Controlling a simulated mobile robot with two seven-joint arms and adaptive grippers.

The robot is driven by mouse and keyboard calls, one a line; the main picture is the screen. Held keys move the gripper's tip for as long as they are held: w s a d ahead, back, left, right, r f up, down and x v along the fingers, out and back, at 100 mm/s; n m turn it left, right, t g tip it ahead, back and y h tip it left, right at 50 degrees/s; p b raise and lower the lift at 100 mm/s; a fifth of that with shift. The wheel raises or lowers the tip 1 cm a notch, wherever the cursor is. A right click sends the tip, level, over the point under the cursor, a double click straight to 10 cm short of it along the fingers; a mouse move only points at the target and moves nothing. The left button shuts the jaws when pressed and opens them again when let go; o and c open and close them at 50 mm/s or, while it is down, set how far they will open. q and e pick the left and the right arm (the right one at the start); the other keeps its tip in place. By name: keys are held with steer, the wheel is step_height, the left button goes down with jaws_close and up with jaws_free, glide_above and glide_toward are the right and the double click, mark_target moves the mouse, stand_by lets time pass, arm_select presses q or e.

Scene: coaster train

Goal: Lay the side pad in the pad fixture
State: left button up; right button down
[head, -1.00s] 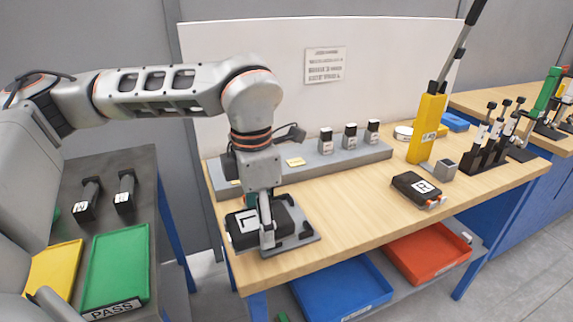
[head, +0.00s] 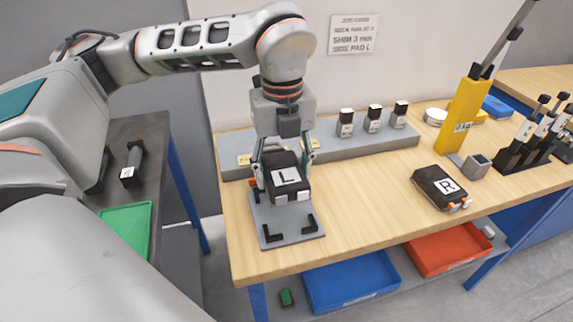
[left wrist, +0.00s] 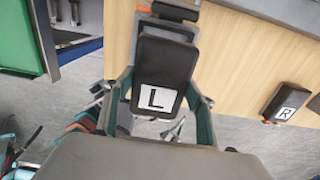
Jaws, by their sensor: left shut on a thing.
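The side pad (head: 273,161) is a black block with a white label marked L. My left gripper (head: 284,174) is shut on it, one finger on each side. In the left wrist view the pad (left wrist: 165,62) sits between the fingers with its L facing the camera. The pad fixture (head: 291,222) is a grey plate with black corner brackets on the bench's left end. The pad is over the plate's back part, behind the two front brackets. I cannot tell whether it touches the plate; the back part is hidden. My right gripper is not in view.
Another black pad marked R (head: 437,187) lies on the bench to the right. A grey ledge (head: 330,149) with several small blocks runs behind the fixture. A yellow press (head: 464,115) stands farther right. A wall card (head: 353,35) reads SIDE PAD L. The bench between fixture and R pad is clear.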

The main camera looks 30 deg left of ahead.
mark_target(283, 182)
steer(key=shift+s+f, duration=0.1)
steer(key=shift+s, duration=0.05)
arm_select(q)
steer(key=shift+f, duration=0.2)
steer(key=shift+f+b, duration=0.4)
steer(key=shift+f, duration=0.05)
steer(key=shift+f+b, duration=0.5)
steer(key=shift+f, duration=0.4)
steer(key=shift+f+b, duration=0.5)
steer(key=shift+f, duration=0.95)
steer(key=shift+f+b, duration=0.3)
steer(key=shift+b, duration=0.1)
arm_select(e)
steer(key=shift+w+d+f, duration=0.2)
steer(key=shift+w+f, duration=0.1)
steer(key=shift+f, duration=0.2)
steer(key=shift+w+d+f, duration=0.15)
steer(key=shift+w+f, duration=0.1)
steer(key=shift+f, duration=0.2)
